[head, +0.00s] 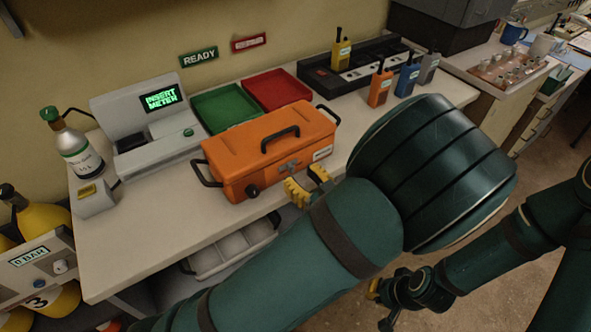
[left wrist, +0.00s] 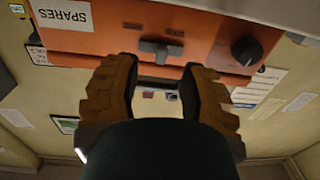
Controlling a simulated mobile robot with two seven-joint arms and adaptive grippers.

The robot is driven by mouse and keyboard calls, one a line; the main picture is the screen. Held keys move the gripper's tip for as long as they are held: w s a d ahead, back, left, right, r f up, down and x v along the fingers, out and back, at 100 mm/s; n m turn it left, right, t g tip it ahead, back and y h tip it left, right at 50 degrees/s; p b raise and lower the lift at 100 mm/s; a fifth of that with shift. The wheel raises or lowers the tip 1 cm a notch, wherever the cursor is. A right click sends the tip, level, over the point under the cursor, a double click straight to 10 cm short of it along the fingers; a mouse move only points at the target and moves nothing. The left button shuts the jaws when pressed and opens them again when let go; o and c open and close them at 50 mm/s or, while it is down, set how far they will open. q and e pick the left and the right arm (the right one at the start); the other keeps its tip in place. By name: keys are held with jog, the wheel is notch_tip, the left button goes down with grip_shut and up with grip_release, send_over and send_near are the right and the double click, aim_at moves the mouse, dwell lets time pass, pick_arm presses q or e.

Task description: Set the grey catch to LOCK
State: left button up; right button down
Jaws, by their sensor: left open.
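The orange case (head: 268,150) stands closed on the bench, its black handle on top. The grey catch (head: 289,167) is on its front face. In the left wrist view the catch (left wrist: 160,50) sits between small dark markings too faint to read, so I cannot tell its setting. My left gripper (head: 308,186) is in front of the case, near the catch. Its yellow fingers are open in the left wrist view (left wrist: 157,85), with nothing between them and the catch just beyond the tips. My right gripper (head: 385,300) hangs low at the right, away from the bench; its jaws are unclear.
A black knob (left wrist: 245,50) is beside the catch. A grey meter station (head: 150,125) stands left of the case; green (head: 228,108) and red (head: 276,90) trays lie behind it. A radio charger (head: 355,68) and several radios are at the back right. An open lower shelf holds a tray (head: 215,262).

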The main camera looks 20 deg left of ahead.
pick_arm(q)
jog(key=v, duration=0.9)
jog(key=shift+w+a, duration=0.1)
jog(key=w+a+f+m+g+h, duration=0.1)
jog(key=w+a+f+m+h, duration=0.15)
jog(key=f+h, duration=0.35)
jog(key=w+a+f+m+g+h, duration=0.1)
jog(key=w+f+m+h, duration=0.2)
jog(key=f, duration=0.6)
jog(key=s+f+m+g+h, duration=0.4)
jog(key=s+f+g+h, duration=0.2)
jog(key=s+h, duration=0.3)
jog(key=shift+s+f+g+h, duration=0.35)
jog(key=shift+s+f, duration=0.55)
jog(key=shift+s, duration=0.6)
dwell(0.5)
